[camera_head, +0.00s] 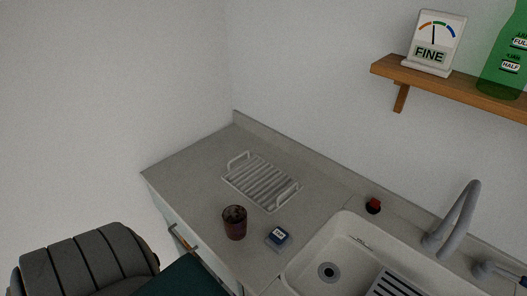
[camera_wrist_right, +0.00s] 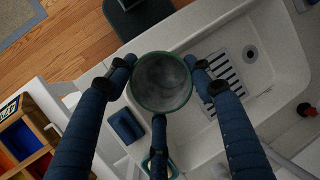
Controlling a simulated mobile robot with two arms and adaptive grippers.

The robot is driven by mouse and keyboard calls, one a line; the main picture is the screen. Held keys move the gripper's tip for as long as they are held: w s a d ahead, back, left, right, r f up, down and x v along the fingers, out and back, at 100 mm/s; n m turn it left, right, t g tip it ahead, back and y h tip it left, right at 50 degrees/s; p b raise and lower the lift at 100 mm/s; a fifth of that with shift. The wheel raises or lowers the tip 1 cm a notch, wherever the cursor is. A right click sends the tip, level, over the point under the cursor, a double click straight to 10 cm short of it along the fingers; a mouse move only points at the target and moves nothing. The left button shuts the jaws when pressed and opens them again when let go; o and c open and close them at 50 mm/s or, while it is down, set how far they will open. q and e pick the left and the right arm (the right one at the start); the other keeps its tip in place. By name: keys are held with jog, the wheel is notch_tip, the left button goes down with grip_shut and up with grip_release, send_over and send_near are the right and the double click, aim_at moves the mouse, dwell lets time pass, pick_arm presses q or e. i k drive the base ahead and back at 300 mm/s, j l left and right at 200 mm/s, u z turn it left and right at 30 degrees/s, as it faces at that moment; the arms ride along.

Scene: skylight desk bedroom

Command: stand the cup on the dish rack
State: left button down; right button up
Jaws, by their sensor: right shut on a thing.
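The cup (camera_wrist_right: 166,108) has a dark green rim and a grey inside. In the right wrist view I look straight into its open mouth, and it is empty. My right gripper (camera_wrist_right: 160,84) has its blue fingers closed around it, above the edge of the sink area. The dish rack (camera_head: 262,183) is white, slatted, with a raised handle at each end, and lies empty on the counter in the head view. The held cup and both grippers are outside the head view. The rack cannot be made out in the wrist view.
A shelf (camera_head: 446,86) hangs above. Clear counter (camera_head: 190,165) lies left of the rack.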

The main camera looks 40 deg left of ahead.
aim_at(270, 186)
jog(key=j+u, duration=0.2)
jog(key=j, duration=0.25)
jog(key=i+j+u, duration=0.2)
jog(key=j, duration=0.25)
jog(key=j+u, duration=0.15)
jog(key=j, duration=0.3)
jog(key=i+j+u, duration=0.2)
jog(key=j, duration=0.25)
jog(key=k, duration=0.05)
